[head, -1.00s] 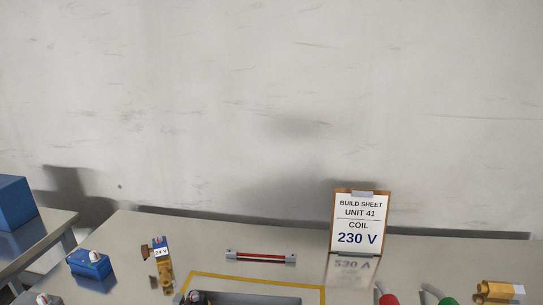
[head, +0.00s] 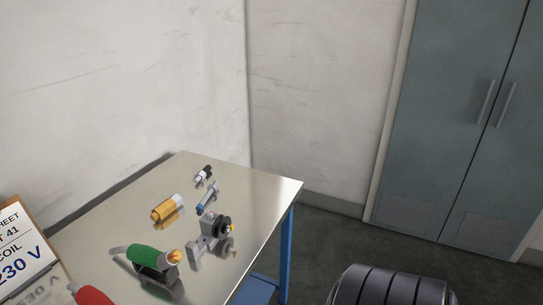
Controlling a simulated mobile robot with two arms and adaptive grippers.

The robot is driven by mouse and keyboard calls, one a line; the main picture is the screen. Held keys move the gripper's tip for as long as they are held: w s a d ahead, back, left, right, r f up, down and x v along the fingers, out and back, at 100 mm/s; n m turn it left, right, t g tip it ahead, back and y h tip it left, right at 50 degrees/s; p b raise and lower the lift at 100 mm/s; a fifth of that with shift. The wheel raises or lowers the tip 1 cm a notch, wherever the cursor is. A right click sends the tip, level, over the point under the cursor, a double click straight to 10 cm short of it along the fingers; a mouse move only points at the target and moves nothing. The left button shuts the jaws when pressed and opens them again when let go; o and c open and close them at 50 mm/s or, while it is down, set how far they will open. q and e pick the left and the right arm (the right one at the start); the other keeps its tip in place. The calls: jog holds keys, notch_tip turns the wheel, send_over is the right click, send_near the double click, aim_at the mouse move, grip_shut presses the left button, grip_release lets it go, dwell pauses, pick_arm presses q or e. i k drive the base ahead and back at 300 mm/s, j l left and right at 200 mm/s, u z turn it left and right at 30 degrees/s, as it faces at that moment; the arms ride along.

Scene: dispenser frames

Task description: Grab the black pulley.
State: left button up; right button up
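A black pulley-like wheel (head: 222,226) with a small yellow centre shows in the head view, on the right part of the table. It sits against a grey metal block or bracket (head: 208,224). Neither of my grippers is in view.
The table (head: 265,195) ends at a right edge near the wheel. Behind it lie a blue-and-silver part (head: 207,198), a small black-and-white part (head: 203,175) and a brass-coloured cylinder (head: 168,208). A green-bodied item (head: 147,255) stands at front left.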

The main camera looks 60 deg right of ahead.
aim_at(215, 229)
jog(key=z, duration=1.35)
jog(key=u, duration=0.35)
jog(key=l+u, duration=1)
jog(key=l, duration=0.2)
